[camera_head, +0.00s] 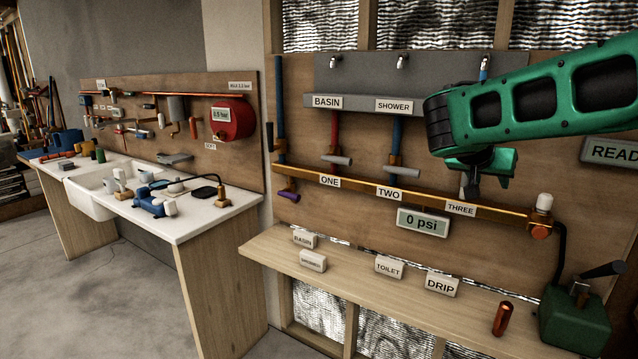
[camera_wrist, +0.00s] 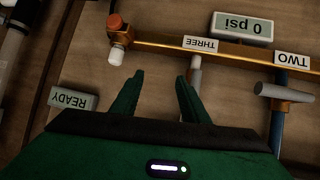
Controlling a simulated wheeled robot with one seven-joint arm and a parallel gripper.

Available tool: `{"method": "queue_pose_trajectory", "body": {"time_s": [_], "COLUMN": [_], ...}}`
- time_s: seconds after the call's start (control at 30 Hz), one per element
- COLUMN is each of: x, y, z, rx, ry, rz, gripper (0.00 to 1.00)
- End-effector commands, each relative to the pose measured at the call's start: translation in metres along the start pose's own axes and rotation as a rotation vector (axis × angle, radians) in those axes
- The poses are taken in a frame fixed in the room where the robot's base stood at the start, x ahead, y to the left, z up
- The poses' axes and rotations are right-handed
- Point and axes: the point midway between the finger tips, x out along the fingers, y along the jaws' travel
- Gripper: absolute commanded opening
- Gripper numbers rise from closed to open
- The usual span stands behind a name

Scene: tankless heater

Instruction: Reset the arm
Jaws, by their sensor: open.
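My green arm reaches in from the right in the head view. My gripper (camera_head: 480,180) hangs in front of the copper manifold near the label THREE (camera_head: 460,208), partly covering the valve there. In the wrist view, which is upside down, my gripper (camera_wrist: 158,85) has its two green fingers apart with nothing between them. The THREE label (camera_wrist: 201,44) and a pipe stub with a light-coloured end lie beyond and beside the right finger. I cannot tell whether the finger touches that stub.
A gauge reading 0 psi (camera_head: 423,222) hangs below the manifold (camera_head: 420,199). A wooden shelf (camera_head: 350,286) holds label blocks, a copper cylinder (camera_head: 502,319) and a green pump (camera_head: 575,318). A READY sign (camera_head: 615,152) is at right. A sink bench (camera_head: 205,220) stands at left.

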Motion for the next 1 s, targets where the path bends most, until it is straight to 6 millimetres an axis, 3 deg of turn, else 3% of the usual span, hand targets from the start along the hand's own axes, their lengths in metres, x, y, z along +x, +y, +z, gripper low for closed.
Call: {"method": "queue_pose_trajectory", "body": {"time_s": [0.03,0.2,0.37,0.5,0.6,0.7,0.83,1.0], "x": [0.004,0.001,-0.024,-0.060,-0.086,-0.107,-0.121,-0.124], "y": [0.032,0.114,0.175,0.214,0.230,0.239,0.245,0.245], "z": [0.017,0.094,0.175,0.246,0.286,0.315,0.333,0.337], "rx": [-0.007,-0.059,-0.097,-0.126,-0.144,-0.159,-0.170,-0.173], "ry": [-0.067,-0.320,-0.552,-0.743,-0.850,-0.926,-0.976,-0.986], "rz": [0.014,0.019,-0.015,-0.075,-0.125,-0.168,-0.200,-0.208], "gripper": [0.41,0.41,0.41,0.41,0.41,0.41,0.41,0.41]}}
